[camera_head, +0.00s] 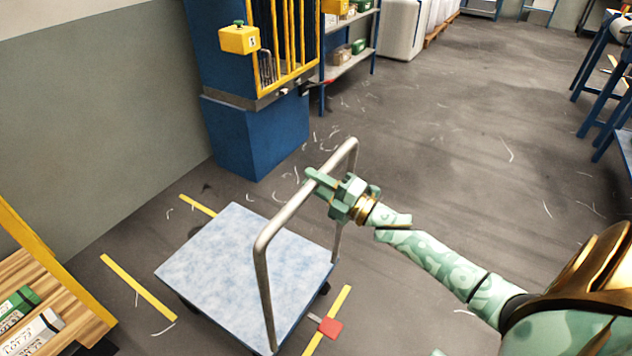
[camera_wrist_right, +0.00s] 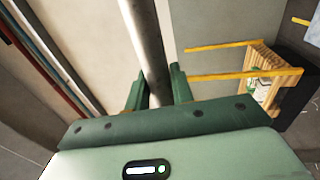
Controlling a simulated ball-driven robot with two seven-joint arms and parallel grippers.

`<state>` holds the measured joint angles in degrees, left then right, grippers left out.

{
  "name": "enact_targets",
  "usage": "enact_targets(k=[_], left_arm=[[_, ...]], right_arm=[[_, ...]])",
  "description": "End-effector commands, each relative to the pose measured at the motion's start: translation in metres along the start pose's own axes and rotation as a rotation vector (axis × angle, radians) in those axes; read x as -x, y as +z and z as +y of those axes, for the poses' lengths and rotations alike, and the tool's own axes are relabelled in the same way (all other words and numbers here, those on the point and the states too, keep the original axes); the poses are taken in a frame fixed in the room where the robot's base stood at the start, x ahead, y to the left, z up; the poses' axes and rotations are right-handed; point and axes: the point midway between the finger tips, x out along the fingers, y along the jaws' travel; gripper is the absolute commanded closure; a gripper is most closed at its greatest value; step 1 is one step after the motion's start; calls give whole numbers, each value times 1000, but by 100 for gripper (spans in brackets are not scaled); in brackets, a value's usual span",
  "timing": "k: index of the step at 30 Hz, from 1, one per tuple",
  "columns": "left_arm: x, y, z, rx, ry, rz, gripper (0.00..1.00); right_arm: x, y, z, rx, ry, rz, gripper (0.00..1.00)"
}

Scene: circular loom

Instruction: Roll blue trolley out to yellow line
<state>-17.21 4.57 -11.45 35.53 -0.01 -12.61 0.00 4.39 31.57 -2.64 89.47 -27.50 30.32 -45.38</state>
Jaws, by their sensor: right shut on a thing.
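The blue trolley (camera_head: 236,262) has a flat, pale blue mottled deck and a grey tubular push handle (camera_head: 290,208). It stands on the floor at the lower left of the head view. My right gripper (camera_head: 315,182) is shut on the top bar of the handle. In the right wrist view, the bar (camera_wrist_right: 150,50) runs between its two fingers. Yellow floor lines show on several sides of the trolley: one at the left (camera_head: 138,287), a short one behind (camera_head: 198,205) and one at the right (camera_head: 341,303). My left gripper is not in view.
A red block (camera_head: 330,328) sits beside the right yellow line, close to the trolley. A blue machine (camera_head: 257,135) with a yellow guard stands behind. A wooden rack (camera_head: 45,285) with boxes is at the left. Open floor (camera_head: 470,130) extends to the right and back.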

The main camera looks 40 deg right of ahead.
Motion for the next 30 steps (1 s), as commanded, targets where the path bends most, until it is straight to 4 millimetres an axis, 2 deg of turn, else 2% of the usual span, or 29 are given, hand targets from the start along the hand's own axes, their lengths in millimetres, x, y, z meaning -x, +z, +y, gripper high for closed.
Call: enact_targets(k=[6, 13, 14, 15, 25, 30], left_arm=[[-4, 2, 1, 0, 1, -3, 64], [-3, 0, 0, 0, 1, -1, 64], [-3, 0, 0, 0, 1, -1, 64], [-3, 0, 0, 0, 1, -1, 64], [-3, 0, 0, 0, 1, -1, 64], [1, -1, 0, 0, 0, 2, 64]], right_arm=[[-19, 0, -6, -1, -2, 0, 100], [-19, 0, -6, -1, -5, 0, 100], [-19, -1, -6, -1, -5, 0, 68], [-19, 0, -6, -1, -4, 0, 57], [-17, 0, -5, -1, -2, 0, 56], [6, 0, -5, -1, -5, -1, 56]])
